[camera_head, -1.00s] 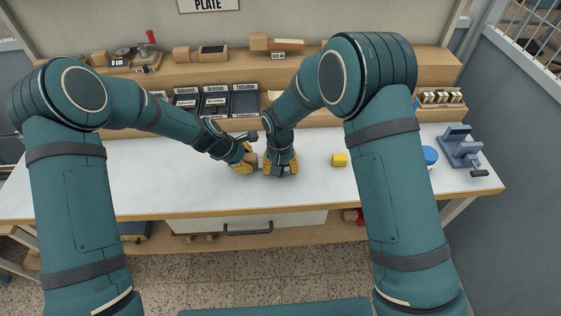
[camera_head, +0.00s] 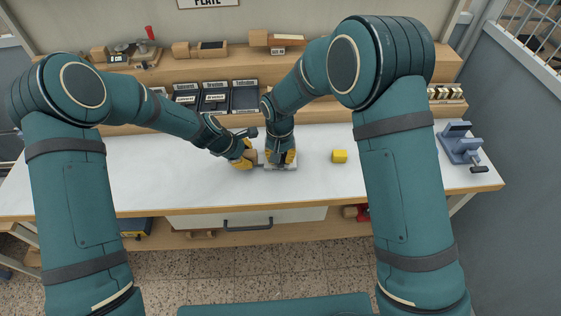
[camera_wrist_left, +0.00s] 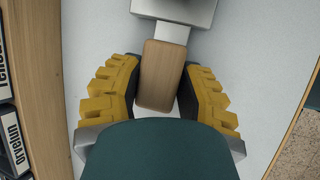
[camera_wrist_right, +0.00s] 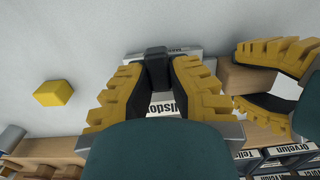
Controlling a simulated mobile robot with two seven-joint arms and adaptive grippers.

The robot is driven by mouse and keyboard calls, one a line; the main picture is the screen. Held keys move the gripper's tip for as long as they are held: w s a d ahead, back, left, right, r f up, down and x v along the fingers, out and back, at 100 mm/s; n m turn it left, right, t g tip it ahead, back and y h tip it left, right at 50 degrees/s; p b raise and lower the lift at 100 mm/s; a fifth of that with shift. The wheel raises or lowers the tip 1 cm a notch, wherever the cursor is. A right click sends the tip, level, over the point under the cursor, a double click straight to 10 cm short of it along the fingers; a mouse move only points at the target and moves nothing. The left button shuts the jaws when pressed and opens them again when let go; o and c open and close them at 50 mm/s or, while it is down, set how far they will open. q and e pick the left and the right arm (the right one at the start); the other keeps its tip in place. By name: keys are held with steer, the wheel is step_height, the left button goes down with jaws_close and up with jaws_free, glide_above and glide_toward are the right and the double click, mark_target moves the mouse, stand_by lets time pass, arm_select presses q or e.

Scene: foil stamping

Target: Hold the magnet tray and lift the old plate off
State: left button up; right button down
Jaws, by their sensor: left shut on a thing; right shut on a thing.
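The magnet tray (camera_head: 290,168) is a pale grey slab on the white bench top. Its wooden handle (camera_wrist_left: 162,75) is between the fingers of my left gripper (camera_wrist_left: 160,95), which is shut on it; part of the tray (camera_wrist_left: 178,10) shows beyond. My right gripper (camera_head: 281,158) is above the tray, fingers down, shut on a dark upright block (camera_wrist_right: 156,66), which I take as the old plate's grip. White lettered surfaces (camera_wrist_right: 170,104) show between and beyond the fingers. The plate is mostly hidden, and I cannot tell if it is clear of the tray.
A yellow block (camera_head: 339,156) lies right of the tray, and a blue clamp-like device (camera_head: 459,143) stands at the bench's right end. Labelled dark holders (camera_head: 214,98) stand behind. The bench top left of the grippers is clear. My two grippers are close together.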

arm_select(q)
steer(key=shift+f, duration=0.1)
arm_select(e)
step_height(320, 180, up, 7)
steer(key=shift+f, duration=0.1)
arm_select(q)
steer(key=o, duration=1.2)
arm_select(e)
steer(key=shift+w, duration=0.1)
arm_select(q)
steer(key=v, duration=1.2)
arm_select(e)
steer(key=shift+a, duration=0.1)
